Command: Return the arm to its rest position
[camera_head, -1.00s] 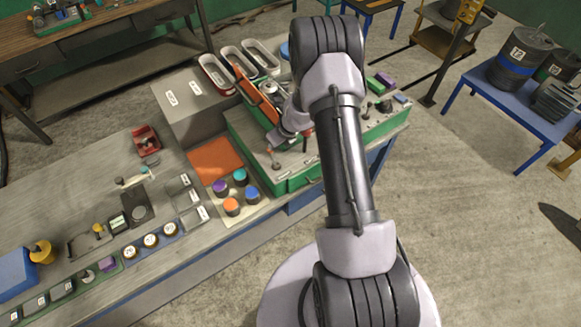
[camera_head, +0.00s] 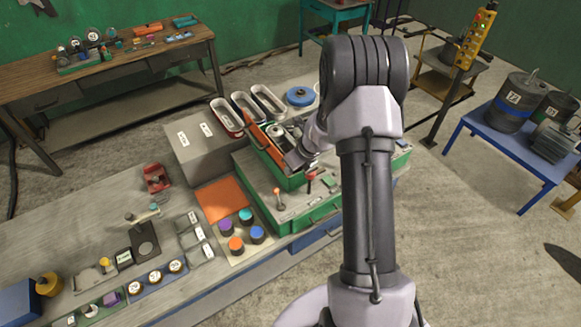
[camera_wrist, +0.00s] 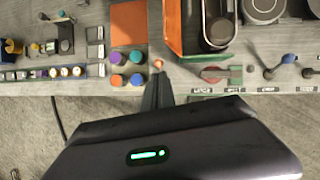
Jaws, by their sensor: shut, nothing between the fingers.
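My gripper shows in the wrist view (camera_wrist: 157,82) with its two dark fingers together and nothing between them. The fingertips point toward the bench, near an orange-knobbed lever (camera_wrist: 158,65) in that picture; I cannot tell the gap in depth. In the head view my arm rises in front of the bench and bends over the green machine (camera_head: 317,212). My wrist end is partly seen there beside the orange part (camera_head: 262,142), and the fingertips cannot be made out.
The grey bench (camera_head: 105,212) carries an orange mat (camera_head: 221,199), several coloured knobs, a grey box (camera_head: 200,150) and oval trays (camera_head: 268,99). A blue table (camera_head: 482,150) with dark canisters stands right. Open floor (camera_head: 450,235) lies between.

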